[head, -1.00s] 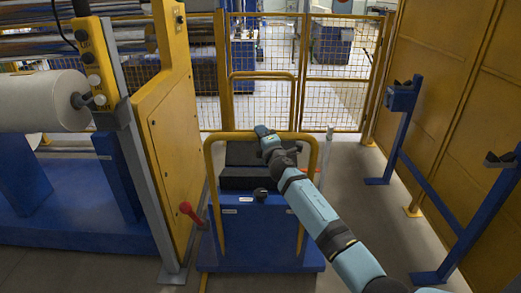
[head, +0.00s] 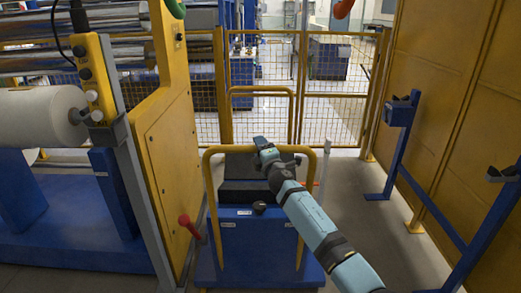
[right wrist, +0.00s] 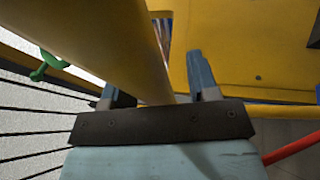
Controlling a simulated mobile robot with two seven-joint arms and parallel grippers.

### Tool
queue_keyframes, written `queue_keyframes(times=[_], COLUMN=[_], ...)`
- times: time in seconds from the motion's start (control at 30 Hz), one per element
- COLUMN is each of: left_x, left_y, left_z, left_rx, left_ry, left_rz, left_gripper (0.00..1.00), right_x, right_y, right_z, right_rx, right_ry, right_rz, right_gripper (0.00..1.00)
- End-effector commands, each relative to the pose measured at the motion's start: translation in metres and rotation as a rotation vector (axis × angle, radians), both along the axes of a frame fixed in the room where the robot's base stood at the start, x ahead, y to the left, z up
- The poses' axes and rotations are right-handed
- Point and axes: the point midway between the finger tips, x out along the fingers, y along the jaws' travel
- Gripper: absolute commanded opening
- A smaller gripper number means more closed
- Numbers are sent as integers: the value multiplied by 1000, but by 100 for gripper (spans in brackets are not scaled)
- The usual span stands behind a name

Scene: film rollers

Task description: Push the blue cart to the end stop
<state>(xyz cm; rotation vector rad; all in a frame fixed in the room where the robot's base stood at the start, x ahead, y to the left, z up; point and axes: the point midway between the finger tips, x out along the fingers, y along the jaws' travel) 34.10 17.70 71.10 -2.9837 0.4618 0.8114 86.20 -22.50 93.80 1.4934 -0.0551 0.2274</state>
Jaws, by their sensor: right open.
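The blue cart (head: 255,252) stands in the aisle straight ahead, with a yellow tubular handle frame (head: 222,151) on its near side and another yellow hoop at its far side. Dark blocks lie in the cart. My right gripper (head: 264,146) is at the top bar of the near handle. In the right wrist view, my right gripper (right wrist: 152,82) has its fingers apart, with the yellow bar (right wrist: 95,40) passing between them. I cannot tell whether the fingers touch the bar. My left gripper is out of view. I cannot make out the end stop.
A yellow machine panel (head: 170,140) with a red lever (head: 188,225) stands close on the cart's left. A yellow mesh fence (head: 335,100) closes the far end. Blue stands (head: 400,150) line the right wall. Grey floor is free right of the cart.

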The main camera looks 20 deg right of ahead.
Motion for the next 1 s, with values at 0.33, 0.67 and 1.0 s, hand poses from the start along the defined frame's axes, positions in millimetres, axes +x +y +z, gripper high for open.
queue_keyframes(times=[0.33, 0.67, 1.0], left_x=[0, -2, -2], left_y=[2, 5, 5], left_z=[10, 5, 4], left_rx=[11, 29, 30], left_ry=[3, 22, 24], left_rz=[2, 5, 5], left_gripper=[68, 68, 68], right_x=[-39, -110, -136], right_y=[-5, -13, -17], right_z=[-5, -19, -25], right_rx=[-1, 1, 0], right_ry=[1, 1, 1], right_rz=[0, 1, -2], right_gripper=[54, 54, 54])
